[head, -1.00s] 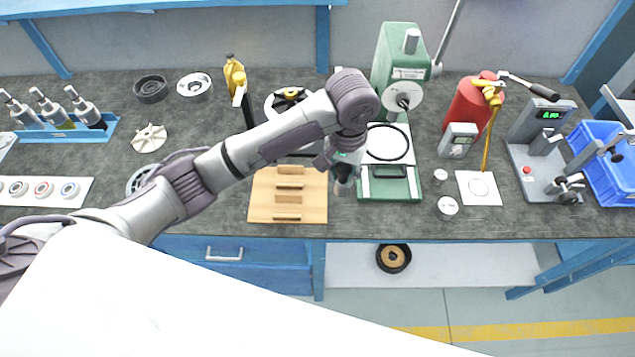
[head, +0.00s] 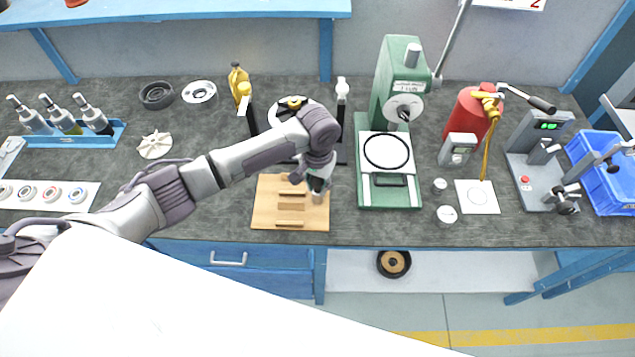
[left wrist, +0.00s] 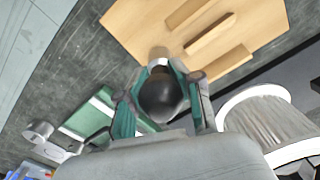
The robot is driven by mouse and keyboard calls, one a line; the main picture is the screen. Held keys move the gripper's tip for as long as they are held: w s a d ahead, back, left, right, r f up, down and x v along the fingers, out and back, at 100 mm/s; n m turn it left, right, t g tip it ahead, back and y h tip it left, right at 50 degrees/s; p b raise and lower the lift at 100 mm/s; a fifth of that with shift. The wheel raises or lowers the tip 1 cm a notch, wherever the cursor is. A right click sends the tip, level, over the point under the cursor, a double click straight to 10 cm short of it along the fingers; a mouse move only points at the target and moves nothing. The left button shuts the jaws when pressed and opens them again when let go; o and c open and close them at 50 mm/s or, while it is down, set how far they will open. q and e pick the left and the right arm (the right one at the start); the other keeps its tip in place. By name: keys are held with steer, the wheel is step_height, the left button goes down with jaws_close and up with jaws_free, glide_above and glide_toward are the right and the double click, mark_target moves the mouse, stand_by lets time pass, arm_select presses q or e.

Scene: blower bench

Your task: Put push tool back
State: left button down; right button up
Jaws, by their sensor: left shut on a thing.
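The push tool (left wrist: 160,95) shows in the left wrist view as a dark rounded knob with a pale end. My left gripper (left wrist: 158,82) is shut on it. In the head view my left gripper (head: 318,188) is above the right part of the wooden block (head: 265,213), a light board with raised strips. The block also shows in the left wrist view (left wrist: 135,22), beyond the tool. Most of the tool is hidden by the gripper in the head view, and I cannot tell whether it touches the block. My right gripper is not in view.
The green press (head: 390,198) stands right of the wooden block. A black stand with a round white plate (head: 278,113) is behind it. The bench's front edge is close.

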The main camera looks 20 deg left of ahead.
arm_select(q)
steer(key=shift+f, duration=0.15)
steer(key=c, duration=0.8)
jaws_free()
steer(key=shift+o, duration=0.2)
step_height(320, 180, up, 12)
steer(key=shift+r+b, duration=0.2)
steer(key=shift+b, duration=0.45)
